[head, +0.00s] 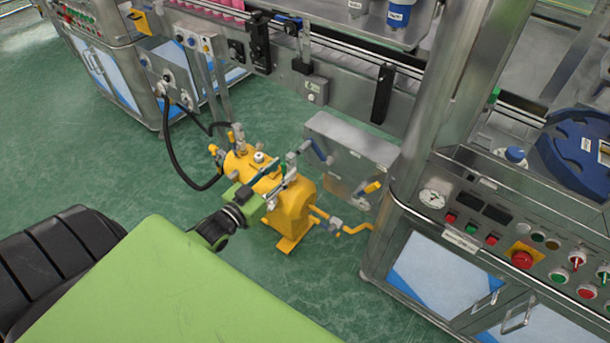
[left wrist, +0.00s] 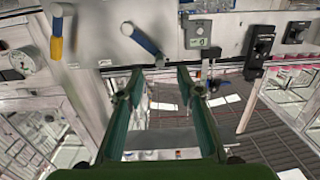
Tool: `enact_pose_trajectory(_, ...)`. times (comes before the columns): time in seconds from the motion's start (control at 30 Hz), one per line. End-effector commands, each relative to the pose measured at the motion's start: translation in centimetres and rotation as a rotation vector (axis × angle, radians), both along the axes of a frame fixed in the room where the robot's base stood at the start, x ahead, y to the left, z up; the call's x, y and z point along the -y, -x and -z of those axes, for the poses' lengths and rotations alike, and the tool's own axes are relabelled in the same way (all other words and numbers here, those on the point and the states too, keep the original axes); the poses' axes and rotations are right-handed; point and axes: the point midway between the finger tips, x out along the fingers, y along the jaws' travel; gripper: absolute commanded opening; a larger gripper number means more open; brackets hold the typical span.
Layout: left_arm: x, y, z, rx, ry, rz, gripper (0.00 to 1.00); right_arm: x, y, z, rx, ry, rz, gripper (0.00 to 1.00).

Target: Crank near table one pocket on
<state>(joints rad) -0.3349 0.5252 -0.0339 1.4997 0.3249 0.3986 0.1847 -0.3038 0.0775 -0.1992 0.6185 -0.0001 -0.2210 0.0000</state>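A grey metal box (head: 350,155) on the machine's side carries a crank with a blue handle (head: 319,151) and a second handle with a yellow grip (head: 373,187). In the left wrist view the blue handle (left wrist: 147,40) points down toward the gap between my fingertips; the yellow grip (left wrist: 56,47) is to its left. My left gripper (head: 284,166) is just left of the blue handle. In the left wrist view its green fingers (left wrist: 160,80) are spread with nothing between them. Contact with the handle cannot be told. My right gripper is out of view.
A yellow machine (head: 292,212) stands on the green floor below my left gripper. A blue round table (head: 575,150) is at the right, behind a control panel (head: 500,228) with buttons and a gauge. A black hose (head: 177,165) hangs at the left.

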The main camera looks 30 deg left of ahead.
Motion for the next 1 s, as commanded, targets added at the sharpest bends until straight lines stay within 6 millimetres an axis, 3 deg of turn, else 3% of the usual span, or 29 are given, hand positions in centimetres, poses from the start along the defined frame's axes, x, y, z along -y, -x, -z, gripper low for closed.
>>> enact_pose_trajectory(0.1, 0.0, -0.4, -1.0, 0.024, 0.004, 0.007, 0.33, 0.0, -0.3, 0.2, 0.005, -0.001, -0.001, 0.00)
enact_pose_trajectory(0.27, 0.1, -1.6, -1.0, 0.028, 0.004, 0.007, 0.33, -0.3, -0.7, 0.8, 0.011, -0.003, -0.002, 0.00)
enact_pose_trajectory(0.7, 0.6, -7.5, -0.8, 0.026, 0.004, 0.007, 0.33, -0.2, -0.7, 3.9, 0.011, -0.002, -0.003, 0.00)
enact_pose_trajectory(1.0, 0.7, -9.2, -1.0, 0.022, 0.004, 0.006, 0.33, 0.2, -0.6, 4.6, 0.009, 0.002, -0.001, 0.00)
